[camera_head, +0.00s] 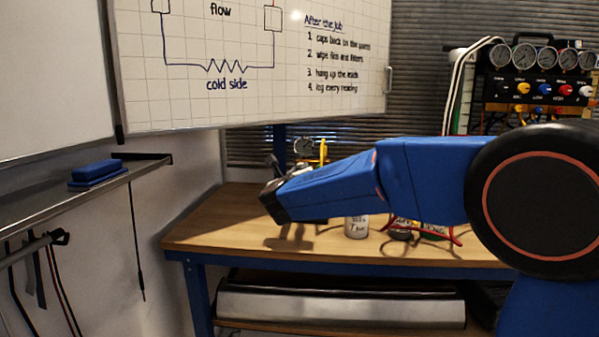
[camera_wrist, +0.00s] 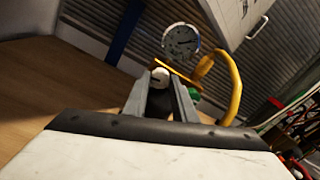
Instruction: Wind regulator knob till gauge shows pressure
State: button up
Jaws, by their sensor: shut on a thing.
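In the wrist view my gripper (camera_wrist: 160,95) is shut on a pale regulator knob (camera_wrist: 159,77), held between its two grey fingers. A yellow hose (camera_wrist: 228,75) curves down on the gauge's right. In the head view the gauge (camera_head: 305,147) shows above my blue arm, and my gripper (camera_head: 272,180) is at the arm's left end. The knob is hidden there.
The wooden workbench (camera_head: 215,225) has free room at its left. A white can (camera_head: 356,226) and red hoses (camera_head: 445,236) lie behind and below my arm. A manifold panel with several gauges (camera_head: 535,75) stands at the back right. A whiteboard (camera_head: 250,60) hangs on the left.

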jog(key=shift+f+m, duration=0.15)
jog(key=shift+m, duration=0.75)
jog(key=o, duration=1)
jog(key=shift+o, duration=0.2)
jog(key=shift+s, duration=0.1)
jog(key=s+a, duration=0.1)
jog(key=s, duration=1.6)
jog(key=shift+a, duration=0.2)
